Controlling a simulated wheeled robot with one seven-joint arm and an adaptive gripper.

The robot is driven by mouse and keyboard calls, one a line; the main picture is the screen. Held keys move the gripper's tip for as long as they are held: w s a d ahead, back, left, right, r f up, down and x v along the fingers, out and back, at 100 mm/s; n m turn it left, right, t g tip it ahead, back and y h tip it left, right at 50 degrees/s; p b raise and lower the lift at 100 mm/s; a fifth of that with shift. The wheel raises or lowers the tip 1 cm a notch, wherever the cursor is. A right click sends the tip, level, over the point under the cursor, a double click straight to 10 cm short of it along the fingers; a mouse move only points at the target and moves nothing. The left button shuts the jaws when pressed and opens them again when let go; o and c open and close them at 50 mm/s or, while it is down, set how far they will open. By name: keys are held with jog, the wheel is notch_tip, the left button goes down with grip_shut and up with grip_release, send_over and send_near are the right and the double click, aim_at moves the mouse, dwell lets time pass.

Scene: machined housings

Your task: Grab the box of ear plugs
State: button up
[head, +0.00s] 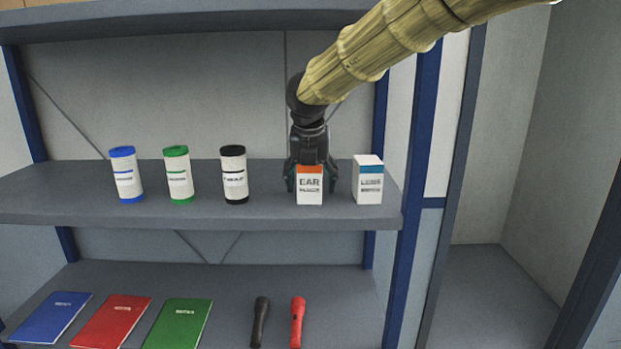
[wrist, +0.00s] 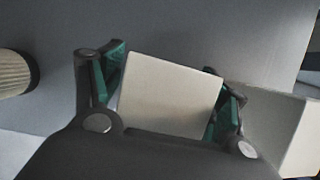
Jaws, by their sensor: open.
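The box of ear plugs (head: 309,187) is a small white box with an orange band and the word EAR. It stands upright on the middle shelf in the head view. My gripper (head: 311,172) is pointed down, just behind and around the box, with a finger on each side. In the wrist view the white top of the box (wrist: 170,95) lies between the green-padded fingers of my gripper (wrist: 168,98), which are open. The left finger looks very close to the box; whether it touches I cannot tell. The box hides part of the fingers in the head view.
A white box with a blue band (head: 368,180) stands close to the right. Canisters with black (head: 233,175), green (head: 178,175) and blue (head: 126,175) lids stand to the left on the shelf (head: 80,208). A blue post (head: 415,180) bounds the shelf's right. Notebooks and flashlights lie below.

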jog(key=shift+w, duration=0.15)
jog(key=c, duration=0.3)
jog(key=shift+s+r, duration=0.1)
jog(key=shift+s, duration=0.2)
jog(key=c, duration=0.6)
jog(key=shift+c, duration=0.2)
jog(key=shift+w, duration=0.15)
